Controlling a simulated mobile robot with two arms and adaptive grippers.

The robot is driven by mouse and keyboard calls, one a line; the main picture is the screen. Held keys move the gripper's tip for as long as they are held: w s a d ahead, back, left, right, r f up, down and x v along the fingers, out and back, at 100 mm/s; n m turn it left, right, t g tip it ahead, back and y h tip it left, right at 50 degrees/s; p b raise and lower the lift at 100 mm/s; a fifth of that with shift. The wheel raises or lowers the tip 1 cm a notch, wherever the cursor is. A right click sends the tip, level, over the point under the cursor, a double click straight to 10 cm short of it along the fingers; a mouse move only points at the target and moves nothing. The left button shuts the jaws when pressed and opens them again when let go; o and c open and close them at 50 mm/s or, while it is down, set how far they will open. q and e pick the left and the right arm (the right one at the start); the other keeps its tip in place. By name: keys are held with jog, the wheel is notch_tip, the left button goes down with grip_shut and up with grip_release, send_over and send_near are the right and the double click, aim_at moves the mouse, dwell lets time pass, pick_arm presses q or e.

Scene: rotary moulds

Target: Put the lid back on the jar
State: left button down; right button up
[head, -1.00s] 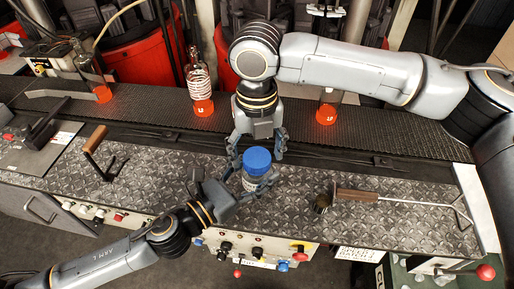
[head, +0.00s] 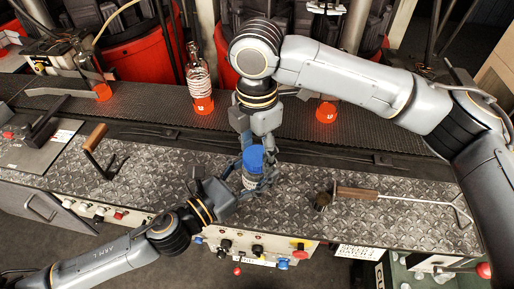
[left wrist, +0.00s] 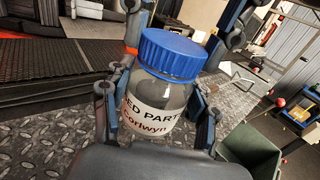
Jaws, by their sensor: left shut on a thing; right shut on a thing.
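A clear glass jar (left wrist: 158,105) with a white printed label stands on the metal plate, upright or nearly so. Its blue ribbed lid (left wrist: 173,53) sits over the mouth; I cannot tell whether it is screwed tight. The jar shows under the lid (head: 254,159) in the head view. My left gripper (left wrist: 157,112) is shut around the jar body, a finger on each side. My right gripper (head: 257,150) comes from above and is shut on the lid, its fingers partly hidden in the head view.
A tool with a wooden handle (head: 357,193) lies right of the jar, and another (head: 96,137) lies to the left. Knobs and buttons line the front panel (head: 215,236). The diamond plate (head: 300,205) is bare around the jar.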

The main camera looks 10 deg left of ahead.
jog(key=m, duration=1.1)
jog(key=shift+s+f, duration=0.1)
jog(key=m, duration=0.4)
jog(key=shift+m, duration=0.4)
jog(key=m, duration=0.5)
jog(key=shift+m, duration=0.3)
jog(key=o, duration=1.4)
notch_tip(320, 180, up, 12)
jog(key=shift+r, duration=0.1)
